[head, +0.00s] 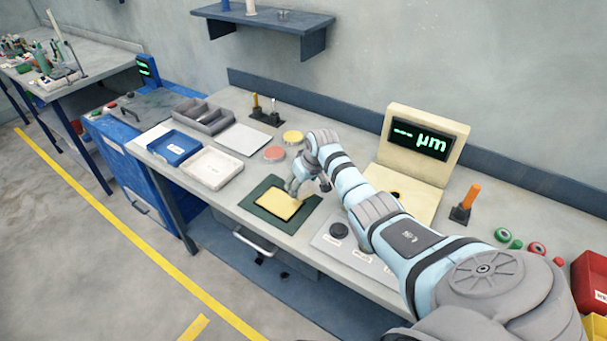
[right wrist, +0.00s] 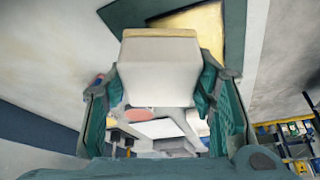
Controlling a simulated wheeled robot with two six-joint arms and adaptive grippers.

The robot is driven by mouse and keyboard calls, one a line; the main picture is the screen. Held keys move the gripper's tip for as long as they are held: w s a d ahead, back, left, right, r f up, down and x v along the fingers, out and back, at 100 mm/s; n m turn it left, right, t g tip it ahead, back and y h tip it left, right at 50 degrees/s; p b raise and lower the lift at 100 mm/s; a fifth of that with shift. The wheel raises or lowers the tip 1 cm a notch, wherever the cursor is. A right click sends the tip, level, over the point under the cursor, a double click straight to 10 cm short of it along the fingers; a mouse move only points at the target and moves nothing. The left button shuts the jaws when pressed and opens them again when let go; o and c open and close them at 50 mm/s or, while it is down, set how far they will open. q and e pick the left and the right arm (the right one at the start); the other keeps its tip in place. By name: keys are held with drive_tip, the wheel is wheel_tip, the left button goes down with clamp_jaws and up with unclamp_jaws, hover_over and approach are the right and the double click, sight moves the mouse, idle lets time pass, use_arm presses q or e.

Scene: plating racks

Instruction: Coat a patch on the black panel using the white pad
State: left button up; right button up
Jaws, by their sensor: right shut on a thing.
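My right gripper (head: 296,187) is at the upper right edge of the panel in the head view. In the right wrist view the gripper (right wrist: 160,92) is shut on the white pad (right wrist: 157,75), a pale block with a yellowish strip along its far edge. The pad is hard to make out in the head view. The panel (head: 277,206) lies on a dark green mat (head: 258,220). Its face shows mostly yellow with black along its edges. In the right wrist view the panel (right wrist: 198,22) is partly behind the pad; I cannot tell whether they touch. My left gripper is not in view.
Left of the mat are a white tray (head: 225,178), a blue tray (head: 180,158) and a grey divided bin (head: 218,126). Red (head: 274,154) and yellow (head: 293,137) discs lie behind it. A µm display (head: 420,138) and an orange-handled tool (head: 467,200) stand right.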

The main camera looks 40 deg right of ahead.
drive_tip(key=shift+s+r, duration=0.1)
drive_tip(key=shift+r, duration=0.6)
idle(0.3)
